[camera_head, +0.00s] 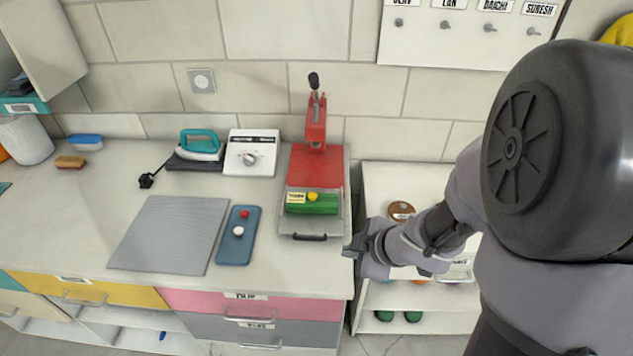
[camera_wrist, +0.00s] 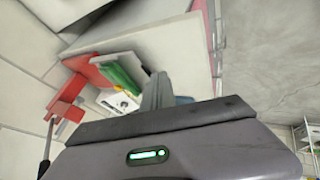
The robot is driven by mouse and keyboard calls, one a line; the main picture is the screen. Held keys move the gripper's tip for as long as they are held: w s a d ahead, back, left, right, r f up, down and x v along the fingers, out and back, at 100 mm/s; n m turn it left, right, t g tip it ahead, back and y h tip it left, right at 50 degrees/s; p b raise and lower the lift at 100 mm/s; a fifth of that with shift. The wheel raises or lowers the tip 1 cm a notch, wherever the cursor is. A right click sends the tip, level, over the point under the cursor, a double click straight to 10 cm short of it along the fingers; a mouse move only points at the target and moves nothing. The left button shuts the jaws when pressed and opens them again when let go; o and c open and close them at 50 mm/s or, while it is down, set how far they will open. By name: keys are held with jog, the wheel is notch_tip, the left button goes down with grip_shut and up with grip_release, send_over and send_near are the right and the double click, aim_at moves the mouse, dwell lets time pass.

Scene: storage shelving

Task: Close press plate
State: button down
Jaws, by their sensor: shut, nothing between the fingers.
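The press stands at the right end of the counter, with a red upright (camera_head: 316,128) and a black-knobbed lever (camera_head: 314,81) pointing up. Its broad red plate (camera_head: 314,168) lies in front of the upright. A green block (camera_head: 318,206) with yellow on top sits in front of the plate on a grey base with a dark front handle (camera_head: 310,237). The red upright (camera_wrist: 66,108) and green block (camera_wrist: 121,77) also show in the wrist view. My gripper (camera_head: 352,250) is shut and empty, right of the handle at the counter's right edge; its fingers (camera_wrist: 160,92) also show there.
A white dial box (camera_head: 252,153) and a teal iron (camera_head: 199,145) stand left of the press. A blue tray (camera_head: 236,243) with red and white knobs and a grey mat (camera_head: 172,235) lie on the counter. A white shelf unit (camera_head: 385,180) stands to the right, behind my arm.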

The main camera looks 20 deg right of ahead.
jog(key=b+x, duration=0.5)
jog(key=x, duration=0.5)
jog(key=shift+d, duration=0.15)
jog(key=w, duration=0.2)
jog(key=shift+w+d+r+p, duration=0.3)
jog(key=shift+w+d+p, duration=0.05)
jog(key=shift+d+p, duration=0.05)
jog(key=shift+w+d, duration=0.25)
jog(key=shift+w, duration=0.45)
